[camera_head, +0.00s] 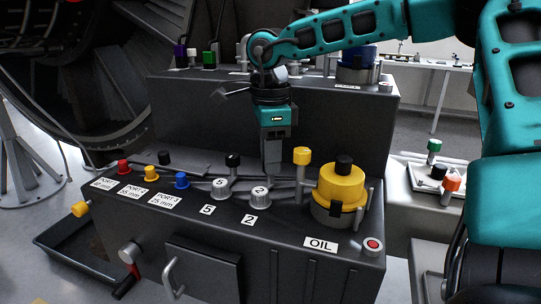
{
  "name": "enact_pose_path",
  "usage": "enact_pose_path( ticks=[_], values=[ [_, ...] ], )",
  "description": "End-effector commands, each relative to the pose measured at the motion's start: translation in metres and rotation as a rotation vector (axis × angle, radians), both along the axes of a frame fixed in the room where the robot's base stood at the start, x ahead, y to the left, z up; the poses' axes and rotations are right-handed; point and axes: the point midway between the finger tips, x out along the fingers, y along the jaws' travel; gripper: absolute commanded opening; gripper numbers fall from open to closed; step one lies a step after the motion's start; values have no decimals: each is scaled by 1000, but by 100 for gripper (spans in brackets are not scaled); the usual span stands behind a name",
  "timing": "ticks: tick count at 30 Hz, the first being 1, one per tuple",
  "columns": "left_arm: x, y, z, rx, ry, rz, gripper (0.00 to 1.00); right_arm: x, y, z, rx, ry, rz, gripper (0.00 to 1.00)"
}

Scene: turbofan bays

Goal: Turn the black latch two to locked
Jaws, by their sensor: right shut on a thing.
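My right gripper (272,172) reaches down from above onto the bench top, just behind the silver base marked 2 (261,196). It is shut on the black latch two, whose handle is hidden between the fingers. A label reading 2 (249,220) lies in front of that base. To its left is a similar silver base marked 5 (219,188), with a black-knobbed handle (232,160) standing behind it. I cannot tell the exact angle of latch two. My left gripper is not in view.
A yellow-knobbed post (301,156) stands close to the right of the gripper. Beyond it are the yellow oil cap (341,188) and a red button (373,245). Red (124,167), yellow and blue knobs line the left. A raised black housing (190,105) stands behind.

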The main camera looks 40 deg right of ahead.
Motion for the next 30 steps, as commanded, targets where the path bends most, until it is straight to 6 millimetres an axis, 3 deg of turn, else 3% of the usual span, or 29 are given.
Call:
enact_pose_path(
  ticks=[13, 30],
  values=[
    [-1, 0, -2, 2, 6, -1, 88, 0, 0, 1, 0, -2, 229, 0],
    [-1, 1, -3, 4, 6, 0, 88, 0, 0, 0, 0, -2, 263, 0]
  ],
)
